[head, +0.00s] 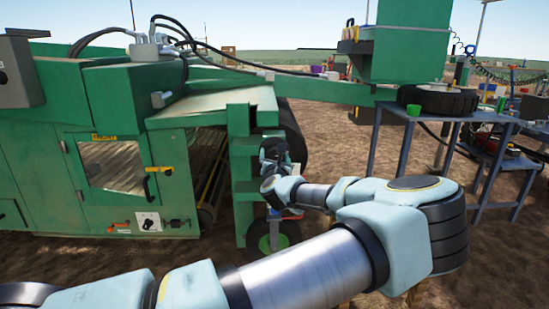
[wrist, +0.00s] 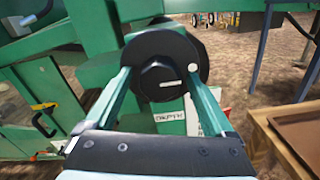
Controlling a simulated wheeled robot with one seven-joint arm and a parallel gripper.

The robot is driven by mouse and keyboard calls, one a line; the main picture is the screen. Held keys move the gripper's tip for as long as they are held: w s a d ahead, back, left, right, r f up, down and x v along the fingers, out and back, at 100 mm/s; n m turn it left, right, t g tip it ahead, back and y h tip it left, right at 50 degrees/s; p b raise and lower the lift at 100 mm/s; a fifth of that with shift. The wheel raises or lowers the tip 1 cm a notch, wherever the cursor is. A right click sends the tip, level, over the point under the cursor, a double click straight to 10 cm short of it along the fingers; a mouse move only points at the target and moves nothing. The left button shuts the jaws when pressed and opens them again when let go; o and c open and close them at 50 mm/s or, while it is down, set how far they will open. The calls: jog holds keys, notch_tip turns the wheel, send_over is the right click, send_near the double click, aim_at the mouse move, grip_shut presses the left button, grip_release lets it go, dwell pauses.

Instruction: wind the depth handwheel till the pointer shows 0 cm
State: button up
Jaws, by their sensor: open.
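The depth handwheel (wrist: 165,45) is a black disc with a raised round hub, in the upper middle of the wrist view. In the head view the handwheel (head: 273,148) is small and partly hidden by my wrist. My gripper (wrist: 159,76) is open in front of it, one finger on each side of the hub; I cannot tell whether they touch. A label reading DEPTH (wrist: 168,117) sits below. A white plate with red (wrist: 198,112) is partly hidden by the right finger; no pointer or reading is legible.
The green machine (head: 110,180) fills the left, with a yellow-black handle (head: 158,171) on its door. A blue-grey table (head: 455,113) stands right. A brown wooden box (wrist: 290,130) is at right in the wrist view. Bare soil lies between machine and table.

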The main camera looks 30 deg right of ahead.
jog(key=shift+c, duration=0.2)
jog(key=c, duration=1.3)
jog(key=shift+n, duration=0.3)
jog(key=n, duration=0.3)
jog(key=shift+n, duration=0.3)
jog(key=n, duration=0.4)
jog(key=shift+n, duration=0.3)
jog(key=n, duration=0.4)
jog(key=shift+d+n, duration=0.1)
jog(key=shift+n, duration=0.2)
jog(key=n, duration=0.4)
jog(key=shift+s, duration=0.1)
jog(key=shift+n, duration=0.3)
